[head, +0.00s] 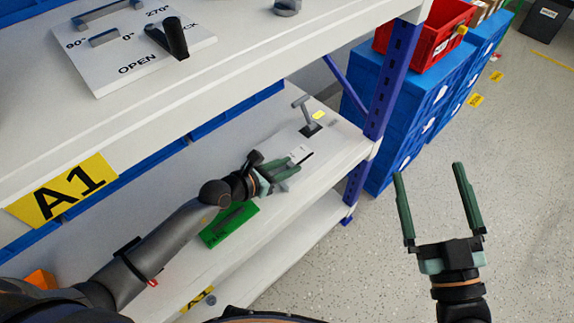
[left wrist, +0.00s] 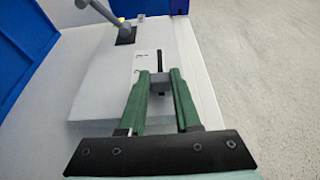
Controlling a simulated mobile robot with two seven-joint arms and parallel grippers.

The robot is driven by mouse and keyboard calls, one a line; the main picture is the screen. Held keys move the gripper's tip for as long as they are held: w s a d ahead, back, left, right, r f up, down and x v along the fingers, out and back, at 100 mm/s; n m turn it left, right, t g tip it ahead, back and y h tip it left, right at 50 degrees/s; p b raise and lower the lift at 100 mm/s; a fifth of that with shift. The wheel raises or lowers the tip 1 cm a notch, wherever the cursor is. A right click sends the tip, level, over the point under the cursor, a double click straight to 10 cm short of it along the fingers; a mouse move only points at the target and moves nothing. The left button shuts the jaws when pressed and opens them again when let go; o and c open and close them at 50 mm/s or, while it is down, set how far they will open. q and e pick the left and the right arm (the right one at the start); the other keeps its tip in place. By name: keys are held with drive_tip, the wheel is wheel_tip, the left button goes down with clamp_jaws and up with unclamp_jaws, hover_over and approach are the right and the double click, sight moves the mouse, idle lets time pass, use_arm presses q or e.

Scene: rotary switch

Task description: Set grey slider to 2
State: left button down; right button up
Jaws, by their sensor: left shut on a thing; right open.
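The grey slider (left wrist: 159,83) shows as a small grey block between the green fingers of my left gripper (left wrist: 160,75) in the left wrist view. My left gripper is shut on it. A white scale plate with dark marks (left wrist: 146,65) and a black slot lies just beyond the fingertips; the numbers are too small to read surely. In the head view my left gripper (head: 287,176) reaches over the lower shelf, with the white scale plate (head: 300,154) beside its fingers, and the slider is hidden there. My right gripper (head: 428,170) is open and empty above the floor.
A grey lever with a yellow tag (head: 307,112) stands behind the slider panel. A green panel (head: 229,224) lies left of it under my left arm. The upper shelf (head: 200,80) overhangs, and a blue post (head: 392,80) stands at right. Open floor (head: 510,130) surrounds my right gripper.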

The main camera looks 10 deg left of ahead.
sight(296, 159)
use_arm(q)
drive_tip(key=shift+w+d, duration=0.4)
drive_tip(key=shift+w, duration=0.2)
drive_tip(key=shift+w+d, duration=0.35)
drive_tip(key=shift+w, duration=0.2)
drive_tip(key=shift+w+d, duration=0.2)
drive_tip(key=shift+w, duration=0.15)
use_arm(e)
drive_tip(key=shift+w+f+h, duration=0.1)
drive_tip(key=shift+f+h, duration=0.2)
drive_tip(key=shift+f, duration=0.1)
use_arm(q)
drive_tip(key=c, duration=0.6)
unclamp_jaws()
drive_tip(key=shift+s+a, duration=0.1)
drive_tip(key=shift+s, duration=0.05)
